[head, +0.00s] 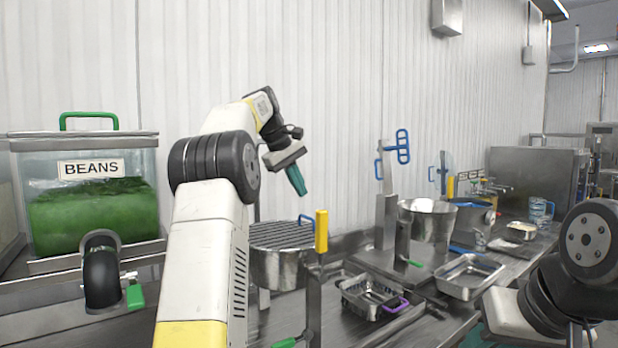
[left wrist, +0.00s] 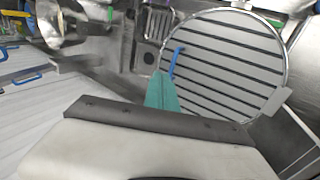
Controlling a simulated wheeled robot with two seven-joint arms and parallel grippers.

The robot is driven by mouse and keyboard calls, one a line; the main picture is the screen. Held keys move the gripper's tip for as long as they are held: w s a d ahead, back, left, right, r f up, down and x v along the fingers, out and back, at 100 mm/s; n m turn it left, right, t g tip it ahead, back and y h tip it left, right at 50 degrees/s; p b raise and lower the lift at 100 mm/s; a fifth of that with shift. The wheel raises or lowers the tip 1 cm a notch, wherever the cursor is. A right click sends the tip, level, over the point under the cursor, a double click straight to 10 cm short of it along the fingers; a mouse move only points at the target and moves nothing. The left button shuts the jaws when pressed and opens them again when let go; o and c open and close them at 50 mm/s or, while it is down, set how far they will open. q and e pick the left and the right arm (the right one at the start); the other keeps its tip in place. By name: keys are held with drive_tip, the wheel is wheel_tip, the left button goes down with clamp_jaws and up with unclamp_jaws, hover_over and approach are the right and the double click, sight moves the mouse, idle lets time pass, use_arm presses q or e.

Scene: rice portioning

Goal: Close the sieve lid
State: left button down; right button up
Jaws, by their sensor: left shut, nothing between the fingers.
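The sieve lid (head: 283,233) is a round grey slatted disc with a blue handle (head: 306,218). In the head view it lies over the mouth of a steel pot (head: 280,270), and looks about level; I cannot tell whether it is fully seated. In the left wrist view the lid (left wrist: 228,75) fills the upper right, with its blue handle (left wrist: 175,62) at its left edge. My left gripper (head: 297,181) has teal fingers, shut and empty, above the lid and apart from it. My right gripper (head: 480,338) shows only in part at the bottom right; its fingertips are unclear.
A yellow-handled post (head: 321,232) stands just right of the pot. A small steel tray (head: 370,297) with a purple handle, another tray (head: 468,277) and a steel bowl (head: 427,220) are to the right. A beans bin (head: 90,212) stands at the left, against the wall.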

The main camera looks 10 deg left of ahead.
use_arm(q)
drive_tip(key=shift+g, duration=0.3)
drive_tip(key=x, duration=0.4)
drive_tip(key=shift+w+d+f, duration=0.1)
drive_tip(key=shift+w+f, duration=0.05)
drive_tip(key=shift+w, duration=0.05)
drive_tip(key=shift+w+d+f+g+y, duration=0.15)
drive_tip(key=shift+f+g+y, duration=0.15)
drive_tip(key=shift+f, duration=0.2)
drive_tip(key=shift+w+d+f+g+y, duration=0.1)
drive_tip(key=shift+w+f+g+y, duration=0.15)
drive_tip(key=shift+f, duration=0.3)
drive_tip(key=shift+s, duration=0.1)
